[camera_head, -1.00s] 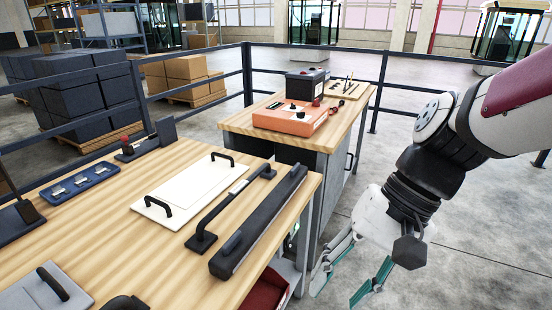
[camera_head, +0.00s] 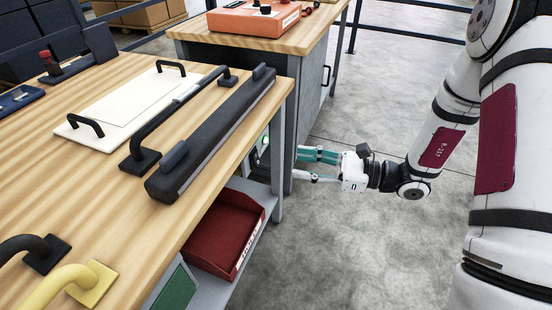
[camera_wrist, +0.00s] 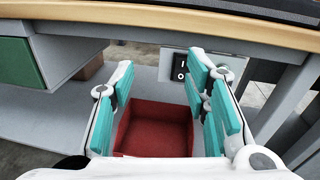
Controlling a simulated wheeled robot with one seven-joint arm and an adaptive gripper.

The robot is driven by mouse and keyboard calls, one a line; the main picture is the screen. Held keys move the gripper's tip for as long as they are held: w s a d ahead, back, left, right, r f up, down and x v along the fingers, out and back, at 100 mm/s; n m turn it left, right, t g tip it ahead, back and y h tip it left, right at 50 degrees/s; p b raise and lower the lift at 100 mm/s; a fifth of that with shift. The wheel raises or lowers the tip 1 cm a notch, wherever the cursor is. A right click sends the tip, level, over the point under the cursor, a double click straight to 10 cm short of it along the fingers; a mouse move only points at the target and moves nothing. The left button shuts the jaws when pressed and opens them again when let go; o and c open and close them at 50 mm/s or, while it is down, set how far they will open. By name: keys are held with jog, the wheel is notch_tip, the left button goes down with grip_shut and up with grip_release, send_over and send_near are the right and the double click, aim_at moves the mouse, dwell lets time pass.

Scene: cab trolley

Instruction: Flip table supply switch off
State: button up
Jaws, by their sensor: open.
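The supply switch (camera_wrist: 180,66) shows in the wrist view as a small black rocker with white marks, on a light plate below the tabletop edge; which way it is tipped I cannot tell. My gripper (camera_wrist: 160,72) is open and empty, its teal finger pads either side of the view's middle. The switch appears beyond the fingertips, near the right finger, which hides part of the plate. In the head view my gripper (camera_head: 301,166) points left toward the space under the wooden table (camera_head: 110,78), beside its leg.
A red tray (camera_head: 222,228) sits on the grey lower shelf; it also shows between my fingers in the wrist view (camera_wrist: 155,128). A table leg (camera_head: 278,165) and the second workbench (camera_head: 312,88) stand close to my gripper. Floor to the right is open.

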aim_at(256, 153)
notch_tip(256, 153, down, 4)
jog(key=w+d+m+t, duration=0.2)
jog(key=b+x, duration=0.3)
jog(key=x, duration=1)
jog(key=shift+w+a, duration=0.2)
jog(key=shift+w, duration=0.05)
